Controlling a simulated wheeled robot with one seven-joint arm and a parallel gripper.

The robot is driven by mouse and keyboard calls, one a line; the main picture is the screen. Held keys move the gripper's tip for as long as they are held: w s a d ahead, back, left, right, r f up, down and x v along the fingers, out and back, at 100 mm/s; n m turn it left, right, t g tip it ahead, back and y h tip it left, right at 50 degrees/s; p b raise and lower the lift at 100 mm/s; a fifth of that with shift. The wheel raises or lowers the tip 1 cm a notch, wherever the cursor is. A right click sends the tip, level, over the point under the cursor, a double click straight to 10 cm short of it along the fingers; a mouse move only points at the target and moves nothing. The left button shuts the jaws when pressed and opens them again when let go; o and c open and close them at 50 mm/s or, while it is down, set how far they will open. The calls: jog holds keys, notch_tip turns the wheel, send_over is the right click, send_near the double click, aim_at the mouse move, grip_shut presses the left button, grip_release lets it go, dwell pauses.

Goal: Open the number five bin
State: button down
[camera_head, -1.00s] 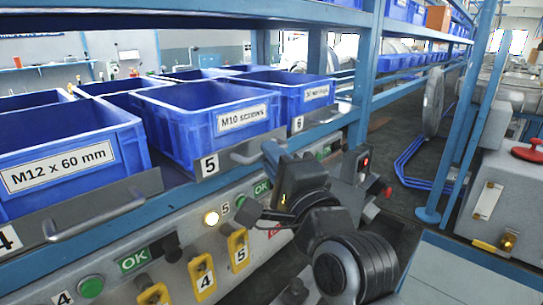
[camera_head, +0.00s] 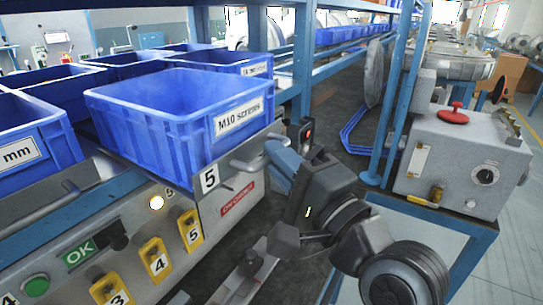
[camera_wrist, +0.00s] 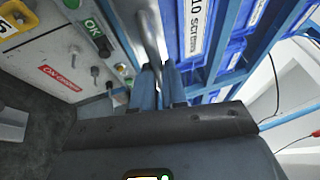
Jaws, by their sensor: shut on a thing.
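The number five bin (camera_head: 185,115) is a blue open-topped bin labelled "M10 screws". It sits on a grey drawer plate marked 5 (camera_head: 209,180) and sticks out in front of its neighbours. Its metal bar handle (camera_head: 250,158) is at the plate's front right. My gripper (camera_head: 272,152) is shut on this handle. In the wrist view, my gripper's blue fingers (camera_wrist: 158,85) close around the handle bar (camera_wrist: 150,35), beside the bin's label (camera_wrist: 194,25). The inside of the bin is only partly visible.
A blue bin (camera_head: 30,150) stands at left. Below are yellow numbered switches (camera_head: 155,257), a green OK sign (camera_head: 80,254) and a lit lamp (camera_head: 156,202). A grey box with a red button (camera_head: 452,150) stands on a blue frame at right. Blue posts (camera_head: 398,100) stand between.

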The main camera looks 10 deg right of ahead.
jog(key=c, duration=1.2)
grip_release()
jog(key=shift+o, duration=0.2)
jog(key=b+v, duration=0.1)
jog(key=v, duration=0.6)
jog(key=shift+s+d+f+b, duration=0.2)
jog(key=shift+s+b, duration=0.15)
jog(key=shift+b, duration=0.05)
jog(key=s+d+f+n+h, duration=0.2)
jog(key=s+d+f+h, duration=0.1)
jog(key=s+d+f, duration=0.3)
jog(key=s+d+f+n+h, duration=0.35)
jog(key=s+f, duration=0.25)
jog(key=f, duration=0.3)
jog(key=s+d+f+n+g+h, duration=0.1)
jog(key=s+n, duration=0.2)
jog(key=s, duration=0.6)
jog(key=s+d+f+n+g+h, duration=0.1)
jog(key=s+n, duration=0.3)
jog(key=s, duration=0.6)
jog(key=shift+s+d+f+g+h, duration=0.35)
jog(key=shift+f+h, duration=0.2)
jog(key=shift+f, duration=0.25)
